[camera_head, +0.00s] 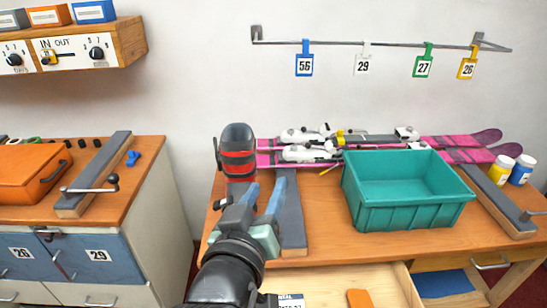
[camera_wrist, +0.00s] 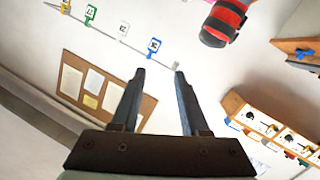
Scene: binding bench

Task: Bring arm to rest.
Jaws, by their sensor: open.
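My gripper (camera_head: 265,189) is raised over the front left part of the wooden bench (camera_head: 325,246). In the wrist view my gripper (camera_wrist: 159,76) shows two separated fingers with nothing between them. Beyond the fingers is the white wall (camera_wrist: 185,50) with the tag rail. A black and red boot (camera_head: 238,155) appears just behind and left of the gripper in the head view. It also shows at the top of the wrist view (camera_wrist: 224,20). The arm hides part of the bench's front left.
A teal crate (camera_head: 410,217) stands empty on the bench, before pink skis (camera_head: 470,141). Two jars (camera_head: 511,169) stand at right. An open drawer (camera_head: 340,284) juts out below. A cabinet (camera_head: 158,190) stands left, a shelf (camera_head: 128,45) above it. Numbered tags hang from a rail (camera_head: 385,44).

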